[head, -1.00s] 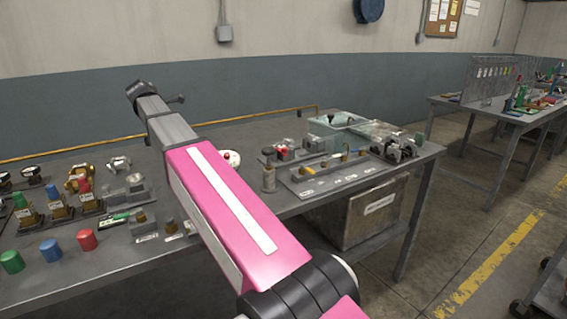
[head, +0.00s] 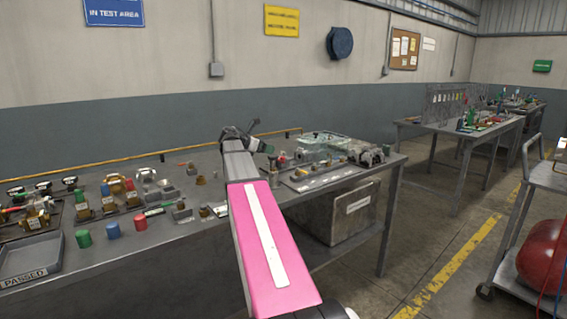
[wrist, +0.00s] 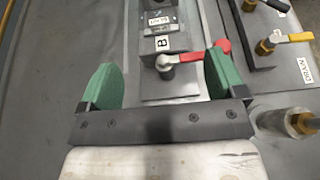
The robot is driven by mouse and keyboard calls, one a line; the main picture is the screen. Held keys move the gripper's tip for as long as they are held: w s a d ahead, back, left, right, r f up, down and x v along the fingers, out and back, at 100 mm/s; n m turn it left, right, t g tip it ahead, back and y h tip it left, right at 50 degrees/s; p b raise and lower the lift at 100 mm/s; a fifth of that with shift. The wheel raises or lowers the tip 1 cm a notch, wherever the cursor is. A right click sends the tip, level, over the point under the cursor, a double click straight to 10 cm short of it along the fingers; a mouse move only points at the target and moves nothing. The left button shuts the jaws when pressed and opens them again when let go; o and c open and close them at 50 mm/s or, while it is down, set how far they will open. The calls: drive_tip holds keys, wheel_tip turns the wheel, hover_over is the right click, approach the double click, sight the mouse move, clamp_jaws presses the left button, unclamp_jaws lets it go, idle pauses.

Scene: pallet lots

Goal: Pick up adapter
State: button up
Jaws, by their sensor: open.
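No part is clearly readable as the adapter in these views. A steel cylindrical fitting with a brass centre (wrist: 285,122) stands right of my gripper in the wrist view; I cannot tell if it is the adapter. My gripper (wrist: 162,66) is open and empty, its green fingers spread above the bench. A red-handled valve (wrist: 188,53) on a plate marked B shows beyond and between the fingers, apart from them. In the head view my gripper (head: 264,147) is partly hidden by my arm, over the back half of the bench.
The grey bench (head: 150,248) holds several fittings and coloured caps on the left. A grey tray marked PASSED (head: 30,258) sits at its left front. A clear-walled bin (head: 322,141) and labelled fixtures stand at the right. A cart (head: 545,180) stands far right.

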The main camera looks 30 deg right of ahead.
sight(282, 152)
drive_tip(key=x, duration=0.9)
drive_tip(key=shift+w+d+f, duration=0.15)
drive_tip(key=shift+d+f, duration=0.1)
drive_tip(key=shift+d, duration=0.1)
drive_tip(key=shift+c, duration=0.3)
drive_tip(key=c, duration=1)
